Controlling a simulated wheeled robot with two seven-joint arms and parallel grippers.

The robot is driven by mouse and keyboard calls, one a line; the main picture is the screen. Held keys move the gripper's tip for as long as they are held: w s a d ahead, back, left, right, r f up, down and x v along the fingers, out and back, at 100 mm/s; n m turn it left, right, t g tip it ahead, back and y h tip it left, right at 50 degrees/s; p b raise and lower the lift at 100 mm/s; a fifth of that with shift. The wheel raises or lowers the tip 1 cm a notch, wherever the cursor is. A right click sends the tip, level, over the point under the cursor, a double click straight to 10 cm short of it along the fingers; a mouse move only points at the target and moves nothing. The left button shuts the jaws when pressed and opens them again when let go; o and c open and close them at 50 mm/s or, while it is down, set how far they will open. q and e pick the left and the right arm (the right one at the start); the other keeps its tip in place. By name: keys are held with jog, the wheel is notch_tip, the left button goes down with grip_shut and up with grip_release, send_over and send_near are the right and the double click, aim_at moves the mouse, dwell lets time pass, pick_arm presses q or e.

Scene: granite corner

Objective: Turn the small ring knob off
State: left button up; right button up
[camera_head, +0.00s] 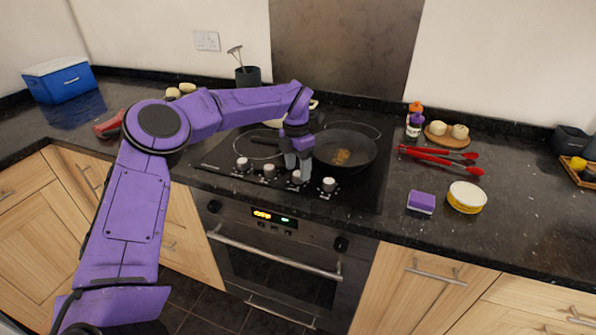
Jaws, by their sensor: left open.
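A row of several pale knobs runs along the front of the black hob (225,160): a leftmost knob (243,163), one right of it (268,170), a third knob (297,178) and a rightmost knob (329,185). Which of them is the small ring knob cannot be told. My left gripper (298,169) points down with its fingers open just at the third knob, partly covering it. Whether the fingers touch the knob is too small to tell. My right gripper is not in view.
A dark pan (350,145) with food in it sits on the hob right beside my gripper. The oven (275,270) below has dark knobs and a bar handle. Red tongs (440,158), a sponge (421,202) and a yellow-white tub (466,198) lie on the right counter.

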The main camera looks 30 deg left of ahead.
aim_at(297, 172)
pick_arm(q)
notch_tip(297, 172, up, 9)
jog(key=shift+a, duration=0.2)
dwell(0.4)
